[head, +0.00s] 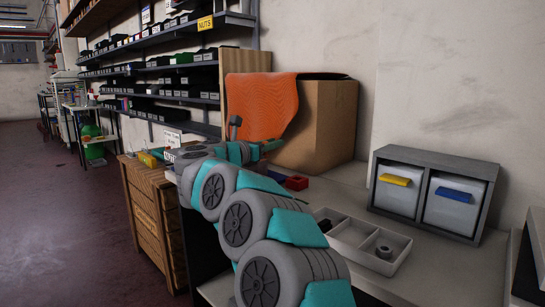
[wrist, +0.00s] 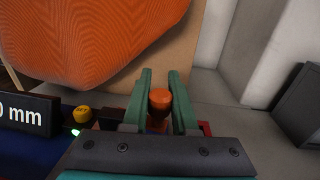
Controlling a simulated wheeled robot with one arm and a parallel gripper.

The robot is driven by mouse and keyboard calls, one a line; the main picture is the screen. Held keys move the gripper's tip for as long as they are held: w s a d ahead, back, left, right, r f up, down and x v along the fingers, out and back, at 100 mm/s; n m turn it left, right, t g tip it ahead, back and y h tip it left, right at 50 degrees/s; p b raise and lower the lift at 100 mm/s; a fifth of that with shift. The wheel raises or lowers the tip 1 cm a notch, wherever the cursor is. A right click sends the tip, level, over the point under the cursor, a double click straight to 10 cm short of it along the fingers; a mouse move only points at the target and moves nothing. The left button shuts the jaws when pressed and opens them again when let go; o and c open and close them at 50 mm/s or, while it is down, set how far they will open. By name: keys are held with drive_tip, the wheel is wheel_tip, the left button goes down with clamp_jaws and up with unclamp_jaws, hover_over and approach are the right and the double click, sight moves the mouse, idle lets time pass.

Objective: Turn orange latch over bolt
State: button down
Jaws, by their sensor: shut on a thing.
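In the wrist view, an orange knob (wrist: 159,99), seemingly the handle of the orange latch, stands between the green fingers of my gripper (wrist: 160,76). The fingers are shut on it, one on each side. The lower part of the latch is largely hidden behind the gripper body. I cannot make out the bolt in either view. In the head view my arm reaches away along the table, and the latch is hidden there.
A cardboard box (head: 330,125) with an orange cloth (head: 262,103) stands behind the gripper. A black display (wrist: 28,113) and yellow button (wrist: 83,113) are at left in the wrist view. A divided tray (head: 345,235) and drawer unit (head: 480,173) stand at right in the head view.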

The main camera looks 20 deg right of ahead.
sight(265, 142)
drive_tip(key=m+g+p, duration=0.1)
drive_tip(key=g, duration=0.1)
drive_tip(key=a+m+g+h+p, duration=0.1)
drive_tip(key=m+g, duration=0.1)
drive_tip(key=g, duration=0.1)
drive_tip(key=s+a+m+g+p, duration=0.1)
drive_tip(key=m+g+p, duration=0.1)
drive_tip(key=shift+a+r+g+h, duration=0.1)
drive_tip(key=shift+r+g+h, duration=0.25)
drive_tip(key=shift+g+h, duration=0.05)
drive_tip(key=shift+s+m+g+p, duration=0.1)
drive_tip(key=shift+m+g+p, duration=0.2)
drive_tip(key=shift+p, duration=0.15)
drive_tip(key=shift+a+m+g+p, duration=0.15)
drive_tip(key=shift+m+g+p, duration=0.15)
drive_tip(key=shift+g+p, duration=0.35)
drive_tip(key=shift+a+f+m+g+p, duration=0.15)
drive_tip(key=shift+m+g+p, duration=0.2)
drive_tip(key=shift+p, duration=0.75)
drive_tip(key=shift+s+a+f+g+p, duration=0.15)
drive_tip(key=shift+g+p, duration=0.15)
drive_tip(key=shift+p, duration=0.25)
